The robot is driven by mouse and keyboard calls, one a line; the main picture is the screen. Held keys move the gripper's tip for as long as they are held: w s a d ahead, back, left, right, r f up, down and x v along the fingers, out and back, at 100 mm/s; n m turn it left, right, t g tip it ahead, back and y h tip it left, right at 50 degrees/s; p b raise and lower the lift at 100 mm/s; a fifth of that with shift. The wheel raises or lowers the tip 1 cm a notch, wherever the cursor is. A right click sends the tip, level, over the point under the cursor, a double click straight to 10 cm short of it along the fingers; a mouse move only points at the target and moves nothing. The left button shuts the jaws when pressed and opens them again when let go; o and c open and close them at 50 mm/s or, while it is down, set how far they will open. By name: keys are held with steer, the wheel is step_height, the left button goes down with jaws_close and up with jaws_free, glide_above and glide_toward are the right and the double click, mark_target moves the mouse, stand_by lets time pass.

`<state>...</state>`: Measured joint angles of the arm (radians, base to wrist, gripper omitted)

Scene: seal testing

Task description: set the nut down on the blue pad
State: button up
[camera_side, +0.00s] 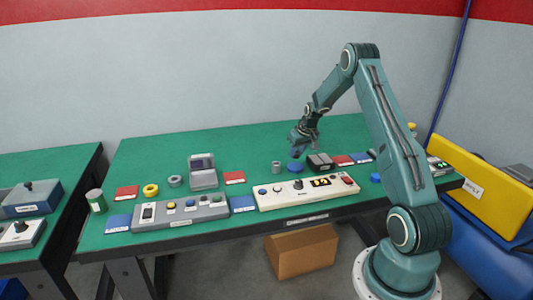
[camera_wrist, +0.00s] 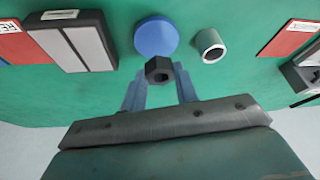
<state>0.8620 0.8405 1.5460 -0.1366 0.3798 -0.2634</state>
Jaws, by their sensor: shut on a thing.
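In the wrist view a dark hexagonal nut (camera_wrist: 159,69) with a hole sits between the tips of my gripper (camera_wrist: 158,84). My gripper is shut on it. A round blue pad (camera_wrist: 156,36) lies just beyond the nut in that view. In the side view my gripper (camera_side: 299,150) is above the green table, over the round blue pad (camera_side: 295,167), with a gap between them. The nut is too small to make out clearly there. Square blue pads also lie on the table, one at centre (camera_side: 242,203) and one at left (camera_side: 118,222).
A grey hollow cylinder (camera_wrist: 210,45) stands close to the round pad. A dark box with grey panels (camera_wrist: 75,40) is on its other side. A white control panel (camera_side: 305,192) lies in front. Another blue disc (camera_side: 376,177) lies near my arm.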

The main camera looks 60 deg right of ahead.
mark_target(299, 155)
steer(key=shift+f, duration=2.05)
steer(key=shift+f, duration=0.1)
steer(key=o, duration=1)
steer(key=v, duration=1.2)
